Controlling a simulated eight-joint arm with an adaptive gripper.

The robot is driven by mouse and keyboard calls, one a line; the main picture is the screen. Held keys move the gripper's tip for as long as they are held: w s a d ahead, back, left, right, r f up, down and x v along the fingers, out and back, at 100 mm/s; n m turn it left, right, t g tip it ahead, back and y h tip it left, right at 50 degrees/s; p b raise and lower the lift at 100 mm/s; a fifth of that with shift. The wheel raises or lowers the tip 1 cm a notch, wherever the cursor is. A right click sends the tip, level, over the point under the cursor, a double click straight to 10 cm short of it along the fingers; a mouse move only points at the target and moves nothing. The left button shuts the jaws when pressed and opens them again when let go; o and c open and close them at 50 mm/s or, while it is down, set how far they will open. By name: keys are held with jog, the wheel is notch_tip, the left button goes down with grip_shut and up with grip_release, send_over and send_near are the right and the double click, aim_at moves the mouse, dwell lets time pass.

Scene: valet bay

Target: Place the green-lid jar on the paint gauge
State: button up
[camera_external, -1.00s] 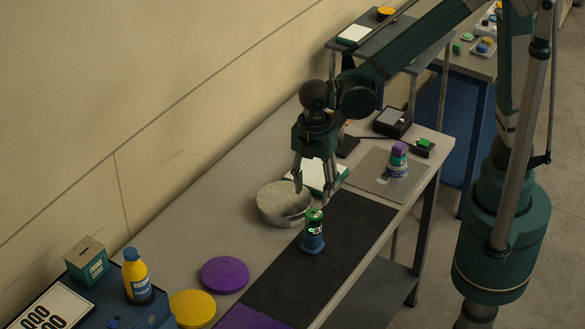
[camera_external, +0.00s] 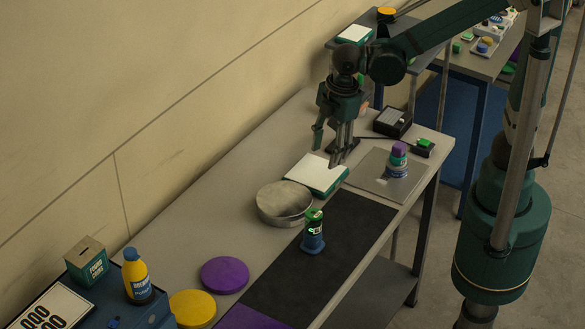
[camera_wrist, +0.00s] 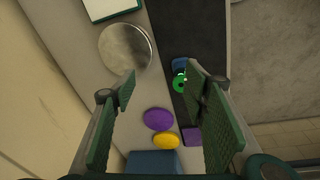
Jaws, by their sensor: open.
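The green-lid jar (camera_external: 313,236) stands upright on the black mat, with a dark body and a blue base. In the wrist view the green-lid jar (camera_wrist: 180,84) shows near the right finger. My gripper (camera_external: 327,151) is open and empty above the bench, beyond the jar and over the area of the white-topped pad. In the wrist view the fingers of my gripper (camera_wrist: 160,88) are spread wide with nothing between them. I cannot tell for certain which item is the paint gauge; a black boxy device (camera_external: 393,121) sits at the bench's far end.
A round metal tin (camera_external: 284,205) and the white-topped green pad (camera_external: 316,174) lie near the jar. A purple-lid jar (camera_external: 397,160) stands on a grey plate (camera_external: 370,183). Purple (camera_external: 224,274) and yellow (camera_external: 192,307) discs lie nearer. The black mat (camera_external: 345,222) is otherwise clear.

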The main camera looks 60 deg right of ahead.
jog(key=s+d+r+m+t, duration=0.2)
jog(key=d+m, duration=0.3)
jog(key=d, duration=0.4)
jog(key=s+d+r+m+t, duration=0.1)
jog(key=s+d+r+m, duration=0.2)
jog(key=d+m, duration=0.2)
jog(key=s+d+r+m+t, duration=0.2)
jog(key=d+m, duration=0.2)
jog(key=d, duration=0.8)
jog(key=shift+s+d+r+m+t+h, duration=0.2)
jog(key=shift+d+m+t+h, duration=0.1)
jog(key=shift+d+m+h, duration=0.1)
jog(key=shift+f, duration=0.1)
notch_tip(320, 180, down, 10)
jog(key=b, duration=1)
jog(key=shift+f, duration=0.1)
